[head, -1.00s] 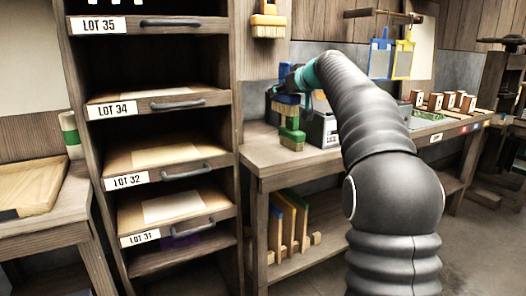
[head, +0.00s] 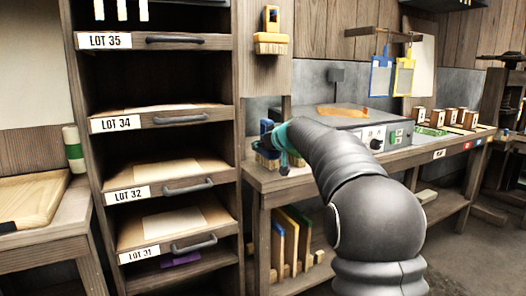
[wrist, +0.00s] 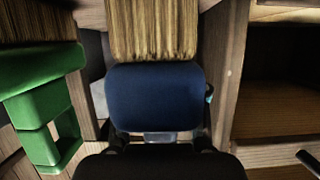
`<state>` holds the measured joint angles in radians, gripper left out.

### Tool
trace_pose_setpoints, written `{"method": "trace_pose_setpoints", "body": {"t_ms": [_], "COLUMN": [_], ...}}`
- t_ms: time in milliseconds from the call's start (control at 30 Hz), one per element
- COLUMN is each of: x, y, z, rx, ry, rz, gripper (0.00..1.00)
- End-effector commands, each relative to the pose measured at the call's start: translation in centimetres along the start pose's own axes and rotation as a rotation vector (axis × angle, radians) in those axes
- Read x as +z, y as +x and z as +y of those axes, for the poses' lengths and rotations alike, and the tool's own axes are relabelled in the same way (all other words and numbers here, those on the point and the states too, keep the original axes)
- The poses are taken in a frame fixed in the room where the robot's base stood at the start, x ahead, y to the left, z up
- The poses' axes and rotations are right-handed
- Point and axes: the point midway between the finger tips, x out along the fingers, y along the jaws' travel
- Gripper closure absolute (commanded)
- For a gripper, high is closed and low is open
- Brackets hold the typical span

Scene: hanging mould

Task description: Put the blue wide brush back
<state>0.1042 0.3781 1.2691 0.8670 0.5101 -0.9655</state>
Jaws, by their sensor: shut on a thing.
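My gripper (head: 275,138) is shut on the blue wide brush (wrist: 155,97). In the wrist view, its blue block sits between the fingers, with pale tan bristles pointing away from the gripper. In the head view, the blue brush (head: 265,150) shows small at the left end of the workbench, bristles down, partly covered by my gripper. A green brush (wrist: 42,100) with an open loop handle is at the left of the wrist view, apart from the blue one. My arm seems to hide it in the head view. A yellow brush (head: 271,42) hangs on the wooden panel above.
The shelf rack (head: 240,190) with lot-labelled drawers stands just left of my gripper. The workbench (head: 268,180) holds a grey box (head: 372,134) and several small blocks. Blue (head: 381,77) and yellow (head: 404,78) framed screens hang at the back.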

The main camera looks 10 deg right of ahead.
Motion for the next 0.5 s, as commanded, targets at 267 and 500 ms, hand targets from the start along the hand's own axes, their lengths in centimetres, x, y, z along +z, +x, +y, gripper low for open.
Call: {"method": "trace_pose_setpoints", "body": {"t_ms": [267, 500], "x": [0.82, 1.16], "y": [0.31, 0.46], "z": [0.02, 0.01], "rx": [0.002, 0.001], "ry": [0.000, -0.001], "rz": [0.002, 0.002], "gripper": [1.00, 1.00]}}
